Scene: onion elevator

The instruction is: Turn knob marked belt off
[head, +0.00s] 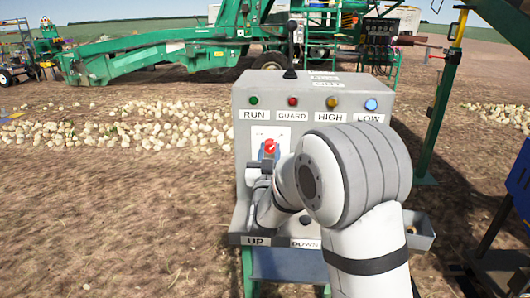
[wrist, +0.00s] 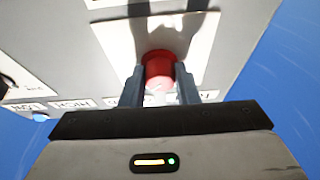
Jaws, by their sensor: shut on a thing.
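A red knob (head: 270,146) sits on a white plate (head: 285,135) on the front of a grey control box (head: 348,97). In the wrist view the red knob (wrist: 159,64) is between the two grey fingers of my gripper (wrist: 161,76), which is shut on it. In the head view my gripper (head: 267,153) reaches the knob from below and in front. My arm hides the lower right of the box face. No belt marking is readable, and the knob's pointer direction cannot be told.
Above the knob are green, red, amber and blue lamps over RUN, GUARD, HIGH and LOW labels. A black lever (head: 290,62) stands on top. UP and DOWN labels (head: 257,241) mark the lower ledge. Onions (head: 120,128) lie behind; green machinery (head: 160,50) stands farther back.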

